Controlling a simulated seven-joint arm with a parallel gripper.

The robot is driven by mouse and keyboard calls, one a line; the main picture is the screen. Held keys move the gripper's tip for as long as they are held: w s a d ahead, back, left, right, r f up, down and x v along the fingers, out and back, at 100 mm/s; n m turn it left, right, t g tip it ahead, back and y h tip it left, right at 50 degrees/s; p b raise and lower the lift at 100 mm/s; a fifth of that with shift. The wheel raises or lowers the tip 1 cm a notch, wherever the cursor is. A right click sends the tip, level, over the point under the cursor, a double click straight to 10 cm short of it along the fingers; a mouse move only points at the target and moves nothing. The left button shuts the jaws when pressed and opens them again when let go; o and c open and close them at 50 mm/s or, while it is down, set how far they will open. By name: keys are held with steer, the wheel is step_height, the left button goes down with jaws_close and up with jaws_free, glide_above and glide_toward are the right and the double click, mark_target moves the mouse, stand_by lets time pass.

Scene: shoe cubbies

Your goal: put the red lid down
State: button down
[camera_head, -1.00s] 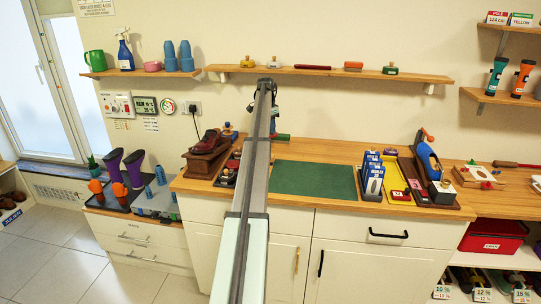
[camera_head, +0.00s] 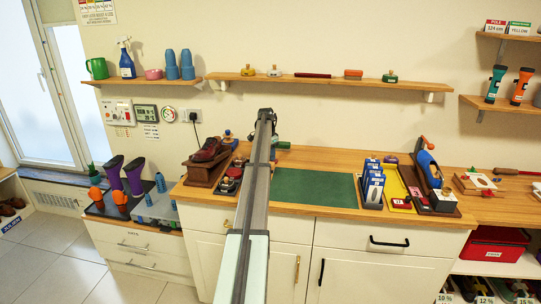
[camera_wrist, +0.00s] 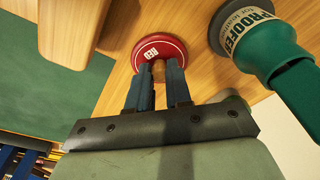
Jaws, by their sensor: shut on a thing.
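The red lid (camera_wrist: 158,44) is round with a pale label and shows at the top middle of the wrist view. In the head view my arm hides the lid and the fingers, at the back of the counter (camera_head: 330,158).
A green proofer bottle (camera_wrist: 268,50) is close to the right of the lid. A wooden block (camera_wrist: 72,25) is to the left. The green mat (camera_head: 315,187) is clear.

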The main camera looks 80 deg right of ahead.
steer(key=shift+f, duration=0.1)
steer(key=c, duration=1)
jaws_free()
steer(key=shift+c, duration=0.2)
step_height(320, 180, up, 12)
steer(key=w+a, duration=0.1)
